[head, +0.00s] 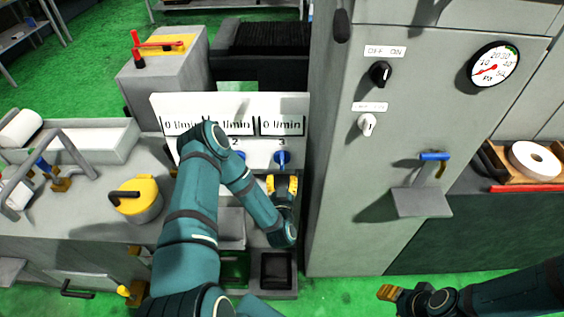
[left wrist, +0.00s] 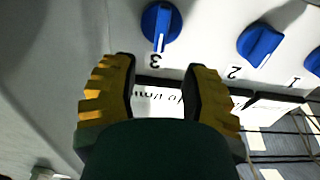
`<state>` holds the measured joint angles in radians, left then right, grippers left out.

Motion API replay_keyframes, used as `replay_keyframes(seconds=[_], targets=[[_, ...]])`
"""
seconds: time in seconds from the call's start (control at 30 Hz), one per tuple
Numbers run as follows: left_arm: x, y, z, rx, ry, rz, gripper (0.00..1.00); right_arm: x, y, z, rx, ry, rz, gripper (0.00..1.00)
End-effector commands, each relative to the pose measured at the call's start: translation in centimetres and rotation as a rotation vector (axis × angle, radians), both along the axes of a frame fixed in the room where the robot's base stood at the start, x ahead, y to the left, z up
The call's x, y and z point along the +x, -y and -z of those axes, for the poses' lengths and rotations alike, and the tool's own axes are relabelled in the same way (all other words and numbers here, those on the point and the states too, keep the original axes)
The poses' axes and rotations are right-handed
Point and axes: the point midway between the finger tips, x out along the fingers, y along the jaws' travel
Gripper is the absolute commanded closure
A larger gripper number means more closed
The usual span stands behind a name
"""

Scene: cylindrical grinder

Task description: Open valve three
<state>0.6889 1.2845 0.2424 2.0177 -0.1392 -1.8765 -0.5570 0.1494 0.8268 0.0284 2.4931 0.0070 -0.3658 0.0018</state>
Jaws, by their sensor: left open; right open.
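The valve three knob (head: 282,158) is blue and sits on the white panel under the label 3. It also shows in the left wrist view (left wrist: 160,25), where the picture is upside down; its white mark points toward the 3. My left gripper (head: 282,184) is open and empty, with yellow fingers just below this knob and apart from it. In the left wrist view, its fingertips (left wrist: 161,64) are spread to either side of the label 3. The flow display above the knob (head: 282,125) reads 0 l/min. My right gripper (head: 392,293) is open at the lower right, away from the panel.
The valve two knob (head: 239,158) is partly behind my left arm; the valve one knob (left wrist: 314,62) shows at the wrist view's edge. A grey cabinet (head: 345,220) stands close on the right, with a black switch (head: 380,73), a white switch (head: 367,124) and a gauge (head: 493,67).

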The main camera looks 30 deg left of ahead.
Motion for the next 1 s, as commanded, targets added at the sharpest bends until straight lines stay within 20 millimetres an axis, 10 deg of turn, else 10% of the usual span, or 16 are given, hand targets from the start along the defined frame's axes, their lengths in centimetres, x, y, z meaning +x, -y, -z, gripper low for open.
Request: replay_keyframes(seconds=[0.4, 0.9, 1.0], targets=[[6.1, -3.8, -0.1, 0.001, 0.002, 0.0, 0.54, 0.0, 0.0, -0.2, 0.001, 0.0, 0.0, 0.53], [7.3, -4.4, 0.0, -0.001, -0.001, 0.002, 0.55, 0.0, 0.0, -0.3, 0.001, 0.0, 0.0, 0.53], [7.2, -4.4, 0.0, -0.001, -0.001, 0.002, 0.9, 0.0, 0.0, -0.3, 0.001, 0.0, 0.0, 0.53]])
